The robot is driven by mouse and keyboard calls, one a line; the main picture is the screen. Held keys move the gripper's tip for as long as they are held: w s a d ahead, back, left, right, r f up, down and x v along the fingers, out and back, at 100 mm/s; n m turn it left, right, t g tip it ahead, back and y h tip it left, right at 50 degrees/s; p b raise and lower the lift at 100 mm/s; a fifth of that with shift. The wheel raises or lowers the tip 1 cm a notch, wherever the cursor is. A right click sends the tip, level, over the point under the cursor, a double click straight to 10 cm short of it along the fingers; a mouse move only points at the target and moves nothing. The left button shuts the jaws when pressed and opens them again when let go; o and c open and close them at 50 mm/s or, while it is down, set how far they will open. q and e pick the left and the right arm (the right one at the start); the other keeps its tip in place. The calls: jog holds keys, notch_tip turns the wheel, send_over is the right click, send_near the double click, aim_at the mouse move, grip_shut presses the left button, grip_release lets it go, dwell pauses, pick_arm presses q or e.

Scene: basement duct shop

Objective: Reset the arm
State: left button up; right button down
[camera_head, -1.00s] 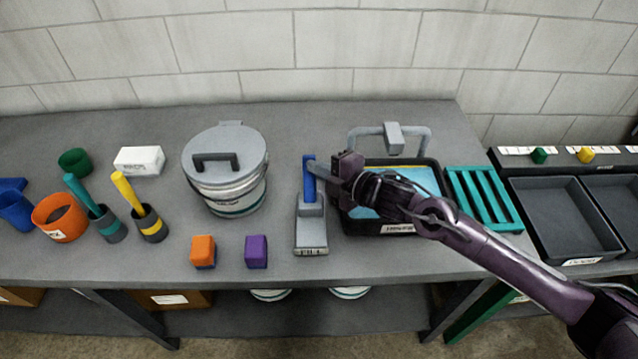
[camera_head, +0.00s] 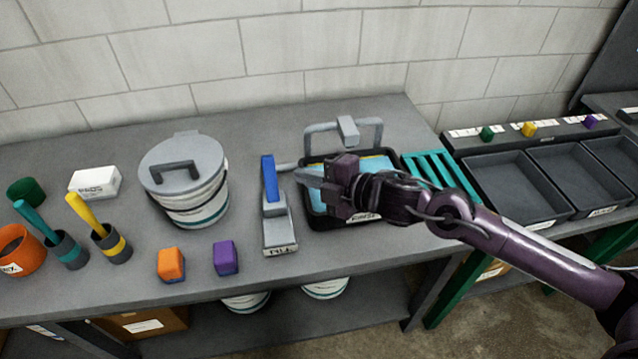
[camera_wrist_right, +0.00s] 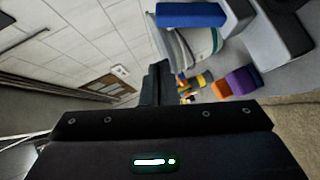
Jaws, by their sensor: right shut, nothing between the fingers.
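My right gripper (camera_head: 308,177) reaches in from the right in the head view. It is shut and empty, above the near left edge of the black tray (camera_head: 318,219) with blue inside. Its fingers point left, toward the grey tool with a blue handle (camera_head: 270,180), and appear apart from it. In the right wrist view the dark gripper (camera_wrist_right: 155,85) shows at the middle, with the blue handle (camera_wrist_right: 190,15) near the top. My left gripper is not in view.
A lidded grey bucket (camera_head: 185,185) stands left of the tool. An orange block (camera_head: 171,264) and a purple block (camera_head: 226,258) sit near the front edge. A teal rack (camera_head: 440,172) and dark bins (camera_head: 515,185) are at the right. A grey frame (camera_head: 345,130) rises behind the tray.

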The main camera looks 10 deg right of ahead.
jog(key=s+d+f+m+g+h, duration=0.2)
jog(key=s+d+f+m+h, duration=0.2)
jog(key=s+m, duration=0.3)
jog(key=s+d+f+m+g+h, duration=0.25)
jog(key=s+d+f+m, duration=0.2)
jog(key=s+m, duration=0.35)
jog(key=s+d+f+m+g+h, duration=0.25)
jog(key=s+f+m+h, duration=0.2)
jog(key=s+m, duration=0.25)
notch_tip(320, 180, down, 31)
jog(key=s+g+b, duration=0.1)
jog(key=s, duration=0.2)
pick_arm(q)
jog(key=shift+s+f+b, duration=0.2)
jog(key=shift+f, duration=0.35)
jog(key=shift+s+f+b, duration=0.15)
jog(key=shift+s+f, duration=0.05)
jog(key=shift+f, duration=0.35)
pick_arm(e)
jog(key=s+d+f, duration=0.2)
jog(key=s+f, duration=0.7)
jog(key=s+d+f+g, duration=0.1)
jog(key=s+d+f, duration=0.1)
jog(key=s+f, duration=0.7)
jog(key=shift+s+d+f, duration=0.2)
jog(key=shift+s+f, duration=0.05)
jog(key=shift+s, duration=0.45)
